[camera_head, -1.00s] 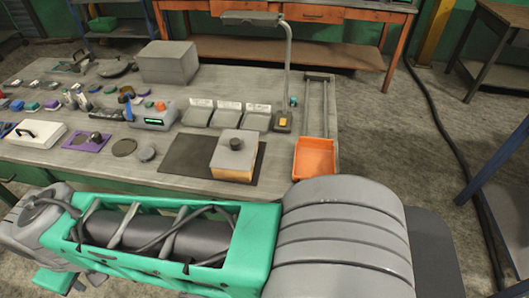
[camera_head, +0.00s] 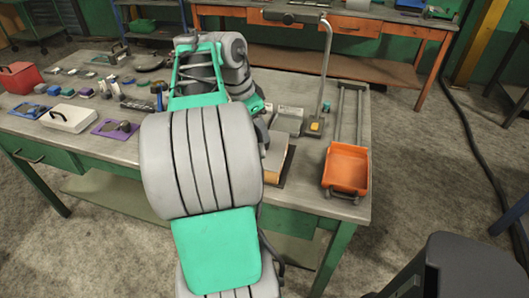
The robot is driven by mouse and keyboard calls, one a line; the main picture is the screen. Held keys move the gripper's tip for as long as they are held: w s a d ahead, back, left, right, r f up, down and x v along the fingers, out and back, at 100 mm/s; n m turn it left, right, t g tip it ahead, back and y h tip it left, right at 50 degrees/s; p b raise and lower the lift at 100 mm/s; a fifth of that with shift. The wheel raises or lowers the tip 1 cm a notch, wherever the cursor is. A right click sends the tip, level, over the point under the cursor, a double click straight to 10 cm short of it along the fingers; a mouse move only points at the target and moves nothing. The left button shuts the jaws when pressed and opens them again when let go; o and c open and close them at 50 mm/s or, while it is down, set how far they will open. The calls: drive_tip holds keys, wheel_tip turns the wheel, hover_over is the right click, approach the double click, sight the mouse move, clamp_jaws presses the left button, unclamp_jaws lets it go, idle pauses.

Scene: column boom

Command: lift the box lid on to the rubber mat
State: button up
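The box (camera_head: 273,167), with tan sides, stands on the right part of the dark rubber mat. Only its right part shows past my arm. Part of its grey lid (camera_head: 276,146) shows on top; its knob is hidden. A strip of the dark rubber mat (camera_head: 289,167) shows to the right of the box, and the rest is behind my arm. My arm reaches out over the bench, and its far end comes down close to the left side of the box. My gripper's fingers are hidden behind the arm, so I cannot see whether they touch the lid.
A white case (camera_head: 70,118), a purple holder (camera_head: 115,128) and a red box (camera_head: 20,78) are at the left. Small parts crowd the bench's back left.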

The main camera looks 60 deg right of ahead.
drive_tip(key=x, duration=0.5)
drive_tip(key=shift+s+d+f+b, duration=0.1)
drive_tip(key=shift+d+f+b, duration=0.15)
drive_tip(key=shift+b, duration=0.15)
clamp_jaws()
